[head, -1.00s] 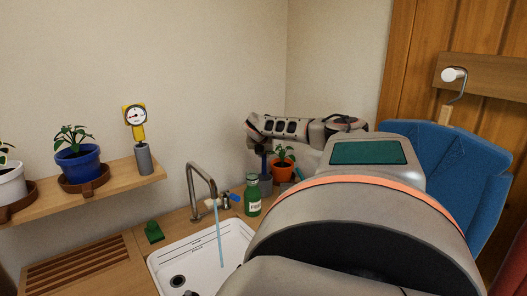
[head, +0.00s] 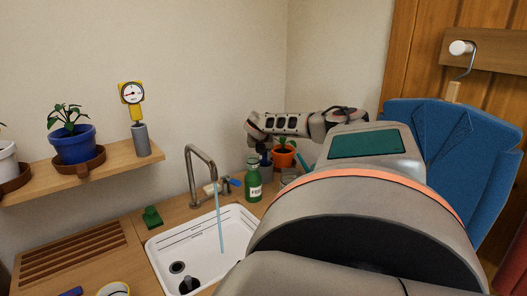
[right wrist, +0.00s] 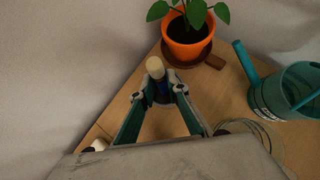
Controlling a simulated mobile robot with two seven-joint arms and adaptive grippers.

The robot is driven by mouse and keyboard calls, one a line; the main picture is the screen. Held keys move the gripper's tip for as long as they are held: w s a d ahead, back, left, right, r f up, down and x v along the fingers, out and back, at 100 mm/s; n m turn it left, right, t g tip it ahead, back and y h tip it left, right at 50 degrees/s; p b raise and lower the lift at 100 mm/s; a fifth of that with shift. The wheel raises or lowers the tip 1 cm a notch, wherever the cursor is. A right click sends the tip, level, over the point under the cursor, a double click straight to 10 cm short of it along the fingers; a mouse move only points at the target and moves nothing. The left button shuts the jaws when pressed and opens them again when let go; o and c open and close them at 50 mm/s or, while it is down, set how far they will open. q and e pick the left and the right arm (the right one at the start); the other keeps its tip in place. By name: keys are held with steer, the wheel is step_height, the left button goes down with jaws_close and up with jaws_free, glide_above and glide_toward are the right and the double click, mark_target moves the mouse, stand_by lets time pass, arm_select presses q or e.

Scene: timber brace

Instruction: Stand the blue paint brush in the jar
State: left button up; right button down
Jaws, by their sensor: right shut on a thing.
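My right gripper (right wrist: 163,92) is shut on the blue paint brush, whose pale rounded end (right wrist: 154,66) points up toward the camera in the right wrist view. A little blue shows between the fingertips; its lower part is hidden. In the head view the right gripper (head: 262,152) points down near the back corner, beside the orange plant pot. A clear round glass rim, seemingly the jar (right wrist: 262,140), shows to the right of the gripper in the right wrist view, partly hidden by my gripper body. The brush is apart from it. My left gripper is not in view.
An orange potted plant (right wrist: 188,46) stands behind the gripper and a teal watering can (right wrist: 285,92) to its right. In the head view, a green bottle (head: 253,182), a tap (head: 190,165) and a white sink (head: 235,222) are near. Walls close off the back corner.

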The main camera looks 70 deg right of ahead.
steer(key=shift+f, duration=0.1)
steer(key=c, duration=2)
jaws_free()
steer(key=shift+o, duration=0.5)
steer(key=v, duration=1.2)
